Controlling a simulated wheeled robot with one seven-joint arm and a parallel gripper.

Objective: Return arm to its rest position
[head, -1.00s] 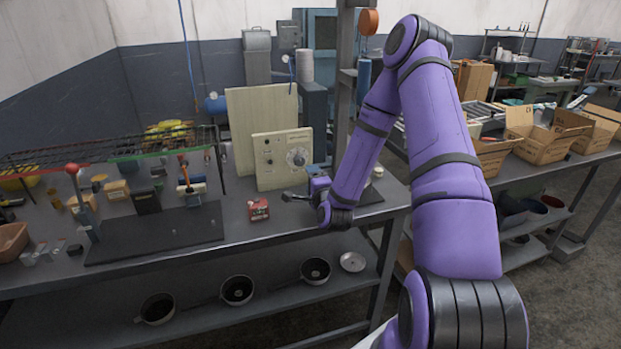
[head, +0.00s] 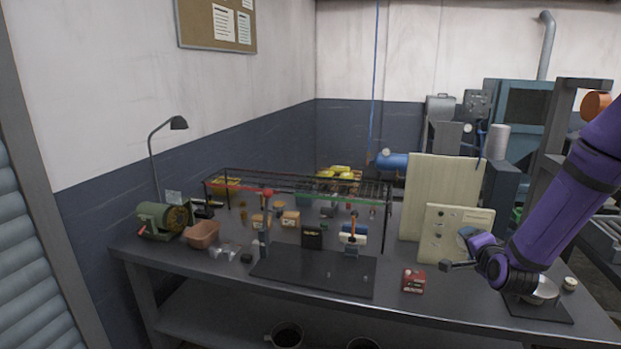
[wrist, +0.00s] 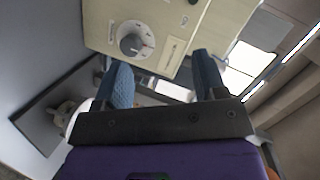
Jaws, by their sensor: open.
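My purple arm reaches in from the right in the head view. My gripper (head: 462,266) is above the workbench (head: 200,262), left of my wrist and in front of the cream control panel (head: 452,222). In the wrist view my gripper (wrist: 162,85) shows two blue fingers spread apart, with nothing held between them. The panel with its round dial (wrist: 135,40) fills the top of that view. The dial is partly hidden by my wrist in the head view.
A red box (head: 413,280) sits on the bench just left of my gripper. A black mat with a shiny round pan (head: 542,290) lies below my arm. A wire rack (head: 300,180) stands over small parts at left. Pans (head: 287,335) are on the lower shelf.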

